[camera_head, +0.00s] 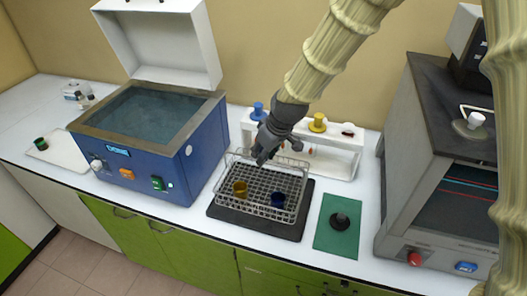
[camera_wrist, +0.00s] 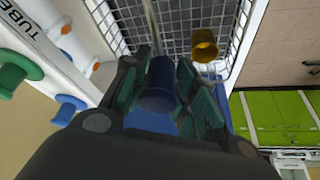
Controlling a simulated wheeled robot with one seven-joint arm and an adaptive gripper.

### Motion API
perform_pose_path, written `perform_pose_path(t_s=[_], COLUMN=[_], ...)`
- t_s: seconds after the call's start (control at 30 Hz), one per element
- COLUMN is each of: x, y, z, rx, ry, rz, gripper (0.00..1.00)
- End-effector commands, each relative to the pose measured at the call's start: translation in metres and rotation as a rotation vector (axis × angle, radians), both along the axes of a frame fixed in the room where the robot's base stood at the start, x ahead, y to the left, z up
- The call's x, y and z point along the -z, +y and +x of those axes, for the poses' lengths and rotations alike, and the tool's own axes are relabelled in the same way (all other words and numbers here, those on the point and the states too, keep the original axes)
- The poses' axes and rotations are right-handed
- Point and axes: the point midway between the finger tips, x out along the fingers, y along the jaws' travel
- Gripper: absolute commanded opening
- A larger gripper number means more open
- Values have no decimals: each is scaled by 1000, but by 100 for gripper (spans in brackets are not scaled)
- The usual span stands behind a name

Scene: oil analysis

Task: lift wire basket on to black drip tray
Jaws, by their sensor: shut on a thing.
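The wire basket (camera_head: 258,182) is over the black drip tray (camera_head: 223,213), roughly level; I cannot tell whether it touches the tray. A yellow cup (camera_head: 239,188) and a dark blue cup (camera_head: 278,200) are in it. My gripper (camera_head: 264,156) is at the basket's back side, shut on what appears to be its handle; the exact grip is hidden.
A blue bath (camera_head: 150,150) with its white lid raised stands left of the tray. A white rack (camera_head: 335,158) with coloured knobs stands behind. A green mat (camera_head: 338,225) with a black round piece lies to the right, before a grey oven (camera_head: 430,170). Free counter is narrow.

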Motion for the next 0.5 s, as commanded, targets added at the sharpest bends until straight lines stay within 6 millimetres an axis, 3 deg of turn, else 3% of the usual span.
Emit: perform_pose_path(t_s=[0.5], x=[31], y=[0], z=[1], rx=[0], ry=[-1], rz=[0], gripper=[0])
